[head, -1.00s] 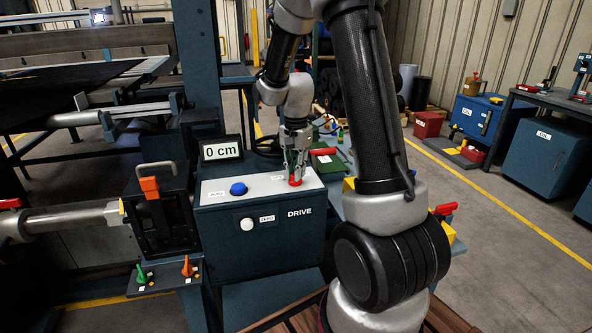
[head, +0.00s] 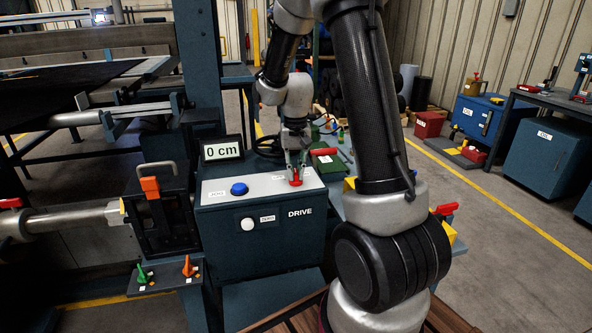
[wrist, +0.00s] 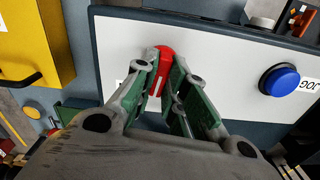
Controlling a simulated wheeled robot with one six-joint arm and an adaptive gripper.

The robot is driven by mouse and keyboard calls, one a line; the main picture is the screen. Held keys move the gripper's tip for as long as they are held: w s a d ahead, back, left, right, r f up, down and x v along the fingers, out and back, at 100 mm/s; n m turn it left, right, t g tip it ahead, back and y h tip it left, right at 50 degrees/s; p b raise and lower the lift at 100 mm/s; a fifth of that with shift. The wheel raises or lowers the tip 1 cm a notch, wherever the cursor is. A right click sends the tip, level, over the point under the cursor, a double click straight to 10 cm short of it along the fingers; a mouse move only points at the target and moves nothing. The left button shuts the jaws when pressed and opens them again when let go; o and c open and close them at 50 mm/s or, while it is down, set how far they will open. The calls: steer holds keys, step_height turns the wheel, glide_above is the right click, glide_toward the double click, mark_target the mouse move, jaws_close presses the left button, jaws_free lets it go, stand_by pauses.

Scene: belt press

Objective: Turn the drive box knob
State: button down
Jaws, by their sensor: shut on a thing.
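The drive box (head: 262,245) is a dark blue box marked DRIVE with a pale top panel. Its red knob (head: 296,183) sits at the right end of that panel. My gripper (head: 296,173) points down at the knob, its fingers on either side. In the wrist view my gripper (wrist: 165,63) is shut on the red knob (wrist: 166,51). A white line shows on the knob between the fingers, and the fingers hide part of its sides. The label beside the knob is partly covered.
A blue JOG button (head: 239,189) is left of the knob on the same panel. A white button (head: 248,224) is on the box front. A display (head: 222,149) behind reads 0 cm. In the wrist view a yellow block (wrist: 35,45) stands beside the box.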

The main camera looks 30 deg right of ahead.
steer(key=n, duration=0.5)
steer(key=shift+a+n, duration=0.1)
steer(key=shift+n, duration=0.2)
steer(key=n, duration=0.5)
steer(key=shift+a, duration=0.1)
stand_by(0.3)
steer(key=c, duration=1.5)
jaws_free()
steer(key=shift+o, duration=0.2)
step_height(320, 180, up, 12)
